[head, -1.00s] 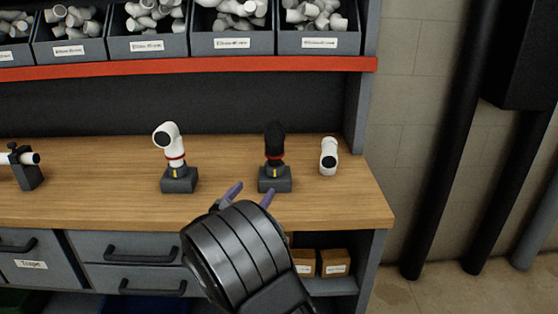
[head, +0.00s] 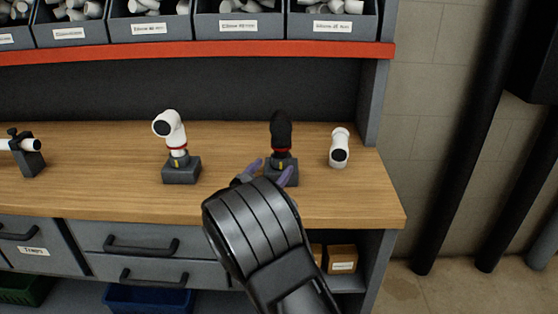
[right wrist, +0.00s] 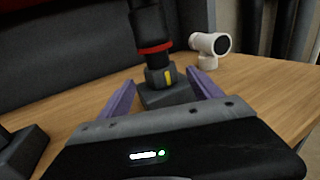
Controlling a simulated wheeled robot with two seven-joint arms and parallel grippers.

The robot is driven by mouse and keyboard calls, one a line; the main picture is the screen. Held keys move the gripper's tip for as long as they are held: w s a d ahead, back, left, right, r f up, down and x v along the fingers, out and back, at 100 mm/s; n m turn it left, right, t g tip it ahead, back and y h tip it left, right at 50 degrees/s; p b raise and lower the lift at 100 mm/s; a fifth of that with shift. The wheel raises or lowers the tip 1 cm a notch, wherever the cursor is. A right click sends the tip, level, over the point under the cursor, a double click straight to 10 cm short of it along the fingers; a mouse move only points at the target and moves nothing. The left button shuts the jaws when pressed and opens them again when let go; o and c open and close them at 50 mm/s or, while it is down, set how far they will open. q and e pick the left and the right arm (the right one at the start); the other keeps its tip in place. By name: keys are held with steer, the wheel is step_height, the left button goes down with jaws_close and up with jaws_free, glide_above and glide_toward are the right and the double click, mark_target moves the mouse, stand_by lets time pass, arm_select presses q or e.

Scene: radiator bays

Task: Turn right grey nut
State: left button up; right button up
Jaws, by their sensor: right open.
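The right grey nut (right wrist: 160,79) has a yellow mark and sits low on the right stand, below a red ring (right wrist: 155,47) and a black elbow fitting (head: 281,131). In the head view it is partly hidden behind my right gripper (head: 270,171). My right gripper is open, and in the right wrist view its purple fingers (right wrist: 161,85) point at the stand base (right wrist: 168,96), one to each side and short of the nut. The left stand (head: 181,170) carries a white elbow (head: 169,126) with a similar marked nut. My left gripper is not in view.
A loose white elbow (head: 340,147) stands to the right of the right stand. A clamp block with a white pipe (head: 27,152) is at the far left. Bins of fittings line a red-edged shelf (head: 200,51) above. The wooden bench top (head: 100,190) is clear between the stands.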

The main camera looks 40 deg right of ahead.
mark_target(277, 163)
steer(key=x, duration=0.5)
steer(key=c, duration=1.4)
